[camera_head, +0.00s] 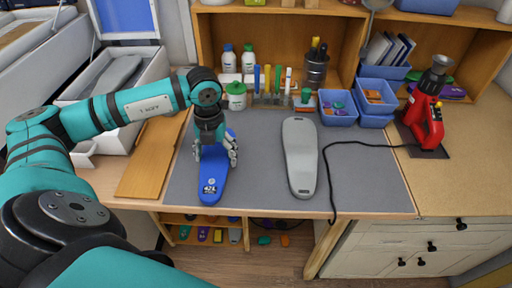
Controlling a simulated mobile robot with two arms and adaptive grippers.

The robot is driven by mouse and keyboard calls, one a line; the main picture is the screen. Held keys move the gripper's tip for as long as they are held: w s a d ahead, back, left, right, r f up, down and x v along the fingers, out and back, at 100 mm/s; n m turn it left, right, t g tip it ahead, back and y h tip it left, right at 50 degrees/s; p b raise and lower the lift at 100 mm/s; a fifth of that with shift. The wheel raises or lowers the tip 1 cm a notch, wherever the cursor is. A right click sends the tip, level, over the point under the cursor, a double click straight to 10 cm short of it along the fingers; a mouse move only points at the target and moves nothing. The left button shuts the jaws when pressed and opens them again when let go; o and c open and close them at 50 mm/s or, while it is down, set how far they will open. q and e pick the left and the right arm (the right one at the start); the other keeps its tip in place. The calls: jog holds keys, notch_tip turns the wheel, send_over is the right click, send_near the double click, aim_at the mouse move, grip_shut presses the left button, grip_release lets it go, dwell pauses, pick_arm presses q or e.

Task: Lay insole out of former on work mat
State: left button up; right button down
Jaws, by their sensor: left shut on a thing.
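A blue insole (211,187) marked with white lettering is on or just above the left part of the grey work mat (259,180). My left gripper (215,160) is over its middle, pointing down, with its fingers closed on it. The fingers and wrist hide part of the insole. I cannot tell whether the insole touches the mat. A grey insole-shaped block (299,158) lies on the mat to the right. An open white box-like machine (118,80), perhaps the former, stands at the far left with a grey foot-shaped bed inside. My right gripper is not in view.
A wooden board (152,158) lies left of the mat. Bottles, marker pens and blue bins (338,108) line the back. A red heat tool (428,122) stands at the right, its black cable crossing the mat. The mat's right part is otherwise clear.

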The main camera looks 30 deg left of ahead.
pick_arm(q)
jog(key=p, duration=0.4)
send_over(256, 156)
jog(key=shift+f, duration=0.55)
notch_tip(256, 156, down, 3)
jog(key=shift+r+p, duration=0.1)
jog(key=shift+p, duration=0.5)
jog(key=shift+f, duration=0.4)
jog(key=shift+f, duration=0.2)
jog(key=o, duration=0.9)
jog(key=shift+r, duration=0.1)
jog(key=shift+o, duration=0.2)
